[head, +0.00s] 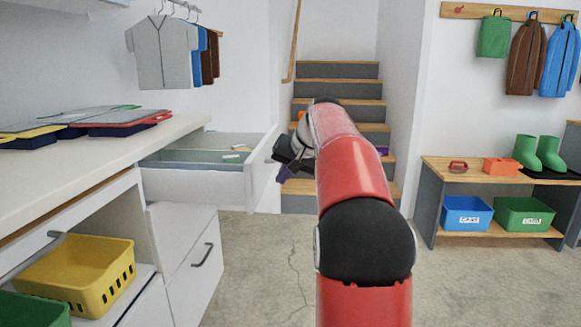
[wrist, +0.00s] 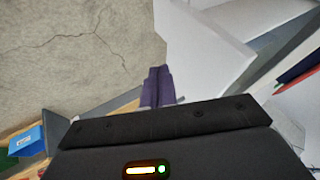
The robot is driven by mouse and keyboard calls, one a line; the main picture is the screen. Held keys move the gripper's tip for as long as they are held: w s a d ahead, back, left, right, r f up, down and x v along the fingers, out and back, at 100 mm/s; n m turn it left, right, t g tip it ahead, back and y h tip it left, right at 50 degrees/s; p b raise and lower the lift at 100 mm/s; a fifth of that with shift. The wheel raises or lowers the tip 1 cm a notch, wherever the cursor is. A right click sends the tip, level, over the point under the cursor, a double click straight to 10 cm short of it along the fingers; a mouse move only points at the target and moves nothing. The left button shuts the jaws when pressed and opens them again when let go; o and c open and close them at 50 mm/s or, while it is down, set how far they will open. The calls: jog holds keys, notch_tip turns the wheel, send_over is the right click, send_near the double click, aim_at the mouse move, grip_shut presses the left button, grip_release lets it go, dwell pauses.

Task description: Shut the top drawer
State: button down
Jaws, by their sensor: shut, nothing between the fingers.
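The top drawer (head: 195,184) is a white drawer under the counter. It is pulled out to the right, and its inside is visible with a grey-green divider and small pale items. Its front panel (head: 262,168) faces right, toward the stairs. My gripper (head: 284,176) has dark purple fingers, is shut and empty, and is just outside the front panel. In the wrist view the fingertips (wrist: 157,72) are together beside the white front panel (wrist: 205,45). I cannot tell whether they touch it. The drawer's handle is not visible.
A closed lower drawer (head: 194,265) with a dark handle is below. A yellow basket (head: 75,272) sits in the open cabinet, and folded items lie on the counter (head: 60,178). Stairs (head: 338,85) rise behind my arm. A bench (head: 433,205) stands right; concrete floor between is clear.

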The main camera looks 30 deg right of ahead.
aim_at(257, 190)
jog(key=w+a, duration=0.1)
jog(key=w+a+f, duration=0.1)
jog(key=w+a, duration=0.1)
jog(key=shift+w+a+f, duration=0.35)
jog(key=shift+f, duration=0.05)
